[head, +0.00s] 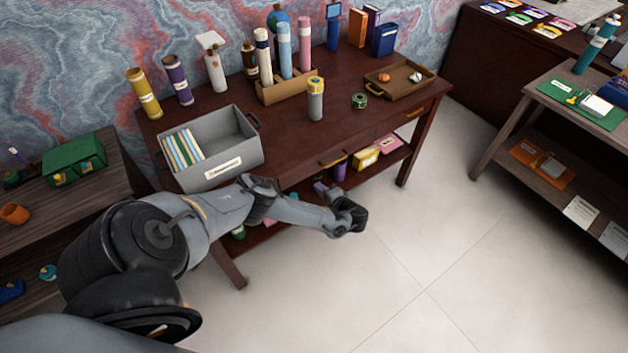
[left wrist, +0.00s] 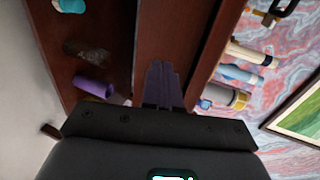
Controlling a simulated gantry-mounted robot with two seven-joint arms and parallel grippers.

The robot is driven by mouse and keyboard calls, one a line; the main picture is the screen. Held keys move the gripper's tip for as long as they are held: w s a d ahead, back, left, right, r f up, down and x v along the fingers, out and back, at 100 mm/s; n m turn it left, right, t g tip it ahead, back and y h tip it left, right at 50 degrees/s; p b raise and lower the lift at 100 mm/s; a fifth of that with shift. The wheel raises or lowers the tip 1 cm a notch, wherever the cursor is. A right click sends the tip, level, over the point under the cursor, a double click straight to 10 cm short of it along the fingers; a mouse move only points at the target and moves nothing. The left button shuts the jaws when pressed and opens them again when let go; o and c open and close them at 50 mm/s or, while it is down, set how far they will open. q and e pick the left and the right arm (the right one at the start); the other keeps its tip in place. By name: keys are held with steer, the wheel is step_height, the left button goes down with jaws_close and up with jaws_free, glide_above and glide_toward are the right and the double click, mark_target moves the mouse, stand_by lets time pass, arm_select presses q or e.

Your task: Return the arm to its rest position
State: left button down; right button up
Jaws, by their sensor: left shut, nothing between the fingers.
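My left arm reaches in from the left in the head view. My left gripper (head: 350,214) is in front of the dark red desk (head: 345,134), below the level of its top and over the floor side. It is shut and empty. In the left wrist view its closed fingers (left wrist: 162,85) point toward the desk's front edge, with the lower shelf to the left and cylinders on the top to the right. I cannot tell the exact gap between the fingers and the desk. My right gripper is in neither view.
A grey bin (head: 213,150) with files stands at the desk's front left, near my arm. A grey bottle with a yellow cap (head: 315,100), a green tape roll (head: 359,101) and a brown tray (head: 400,80) are on the desk. The floor (head: 430,230) to the right is clear.

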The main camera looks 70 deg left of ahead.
arm_select(q)
steer(key=s+d+f+m+g+h, duration=0.1)
steer(key=s+d+f+h, duration=0.1)
steer(key=s+d+f, duration=0.7)
steer(key=s+d+f+m+g+h, duration=0.15)
steer(key=s+d+f, duration=0.25)
steer(key=s+d, duration=0.8)
steer(key=s+d+r+t+h, duration=0.1)
steer(key=s+d+r+h, duration=0.15)
steer(key=d, duration=0.35)
steer(key=s+d+r+h, duration=0.1)
steer(key=d+h, duration=0.2)
steer(key=d, duration=0.4)
steer(key=s+d+r+t+h, duration=0.1)
steer(key=d+r+h, duration=0.15)
steer(key=d, duration=0.35)
steer(key=w+a+r+t+h, duration=0.1)
steer(key=w+r+t, duration=0.1)
steer(key=w+r, duration=0.35)
steer(key=w+a+r+m+t+h, duration=0.1)
steer(key=w+a+r+t, duration=0.15)
steer(key=r, duration=0.55)
steer(key=w+a+r+t+h, duration=0.1)
steer(key=w+r+t, duration=0.15)
steer(key=r, duration=0.45)
step_height(320, 180, up, 33)
steer(key=p, duration=3.4)
steer(key=shift+w+d+m, duration=0.35)
steer(key=shift+w+m, duration=0.05)
steer(key=shift+m, duration=0.05)
